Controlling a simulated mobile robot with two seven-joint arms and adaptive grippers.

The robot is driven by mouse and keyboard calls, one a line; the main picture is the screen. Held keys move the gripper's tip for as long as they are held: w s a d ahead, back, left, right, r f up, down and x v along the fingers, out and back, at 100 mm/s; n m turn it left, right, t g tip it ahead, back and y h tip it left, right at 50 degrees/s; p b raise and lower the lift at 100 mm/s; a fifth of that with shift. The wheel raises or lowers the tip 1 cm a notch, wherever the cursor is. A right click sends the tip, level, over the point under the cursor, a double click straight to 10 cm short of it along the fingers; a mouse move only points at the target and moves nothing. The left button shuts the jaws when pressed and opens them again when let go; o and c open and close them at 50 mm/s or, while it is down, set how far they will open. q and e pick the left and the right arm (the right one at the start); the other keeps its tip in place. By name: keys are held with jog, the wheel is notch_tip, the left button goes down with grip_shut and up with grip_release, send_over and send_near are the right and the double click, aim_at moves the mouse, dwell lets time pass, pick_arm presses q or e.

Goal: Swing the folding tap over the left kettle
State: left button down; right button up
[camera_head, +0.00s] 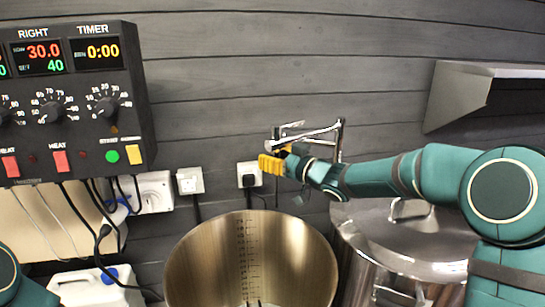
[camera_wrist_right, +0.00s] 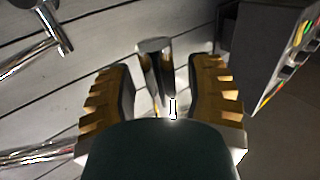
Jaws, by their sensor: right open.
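The chrome folding tap (camera_head: 322,132) is on the dark plank wall, above the gap between the two kettles. The left kettle (camera_head: 250,262) is open, with a graduated scale inside. My right gripper (camera_head: 272,164), with yellow ribbed fingers, is at the tap's left end, above the left kettle's back rim. In the right wrist view, the gripper is open and a chrome end piece of the tap (camera_wrist_right: 154,62) stands between its fingers, with gaps visible on both sides. My left gripper is out of view; only a piece of my left arm shows at the lower left.
A lidded steel kettle (camera_head: 405,245) stands at the right under my right arm. A control box (camera_head: 75,100) with cables hangs at the left. Wall sockets (camera_head: 190,181) are behind the left kettle. A white canister (camera_head: 95,288) stands at lower left. A metal hood (camera_head: 465,90) is at upper right.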

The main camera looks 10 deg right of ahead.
jog(key=v, duration=1.1)
jog(key=shift+s, duration=0.2)
jog(key=shift+d+f, duration=0.1)
jog(key=shift+d, duration=0.1)
